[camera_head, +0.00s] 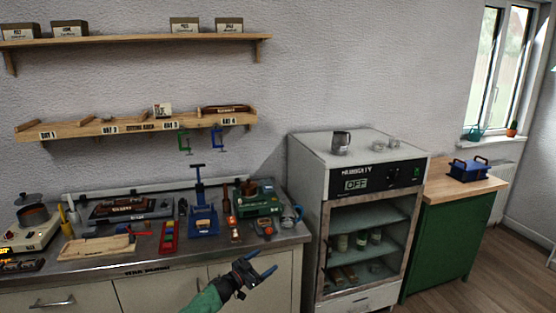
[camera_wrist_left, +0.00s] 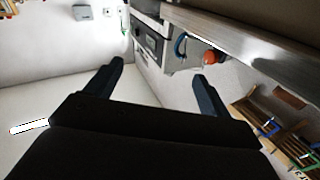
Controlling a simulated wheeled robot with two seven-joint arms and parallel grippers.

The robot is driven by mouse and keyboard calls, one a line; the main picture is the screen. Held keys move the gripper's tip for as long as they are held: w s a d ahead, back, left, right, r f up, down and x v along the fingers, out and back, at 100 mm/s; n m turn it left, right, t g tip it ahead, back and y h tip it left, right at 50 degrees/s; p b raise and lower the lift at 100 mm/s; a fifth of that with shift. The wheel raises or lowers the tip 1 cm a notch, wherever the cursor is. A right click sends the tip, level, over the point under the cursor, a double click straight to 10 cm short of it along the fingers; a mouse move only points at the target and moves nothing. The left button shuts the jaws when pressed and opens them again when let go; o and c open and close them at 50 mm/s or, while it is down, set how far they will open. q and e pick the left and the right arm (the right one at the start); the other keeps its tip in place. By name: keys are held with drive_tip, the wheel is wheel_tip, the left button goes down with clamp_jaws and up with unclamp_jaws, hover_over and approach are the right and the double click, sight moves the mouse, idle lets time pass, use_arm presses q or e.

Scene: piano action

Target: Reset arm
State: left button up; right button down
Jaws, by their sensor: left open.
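My left gripper (camera_head: 257,269) is raised in front of the workbench in the head view, its dark fingers spread apart with nothing between them. In the left wrist view the same gripper (camera_wrist_left: 158,78) shows two separate fingers and an empty gap. My left arm, with a green sleeve, comes in from the bottom of the head view. My right gripper is in neither view.
The metal workbench (camera_head: 290,238) holds several tools, including a blue press (camera_head: 203,221) and a wooden board (camera_head: 97,248). The humidity cabinet (camera_head: 372,165) stands to the right, its display reading OFF. A green cabinet (camera_head: 440,240) is beyond it, near open floor.

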use_arm(q)
drive_tip(key=s+a+f+n+g+y, duration=0.1)
drive_tip(key=s+a+f+n+y, duration=0.25)
drive_tip(key=s+f, duration=0.7)
drive_tip(key=s+a+f+n+y, duration=0.3)
drive_tip(key=s+f, duration=0.4)
drive_tip(key=f, duration=0.7)
drive_tip(key=s+a+f+n+g+y, duration=0.1)
drive_tip(key=s+a+f+n+y, duration=0.3)
drive_tip(key=s+f, duration=0.7)
drive_tip(key=s+a+f+g+y, duration=0.1)
drive_tip(key=s+f+g, duration=0.2)
drive_tip(key=s, duration=1)
drive_tip(key=s+a+f+m+g+y, duration=0.1)
drive_tip(key=s+f+g, duration=0.2)
drive_tip(key=s+f, duration=0.7)
drive_tip(key=s+a+f+g+y, duration=0.1)
drive_tip(key=s+f+g, duration=0.2)
drive_tip(key=s, duration=1.3)
wheel_tip(320, 180, down, 3)
drive_tip(key=shift+f+m, duration=0.2)
drive_tip(key=shift+m, duration=0.15)
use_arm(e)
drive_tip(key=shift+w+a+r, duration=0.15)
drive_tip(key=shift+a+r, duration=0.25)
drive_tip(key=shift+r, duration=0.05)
use_arm(q)
drive_tip(key=shift+a, duration=0.1)
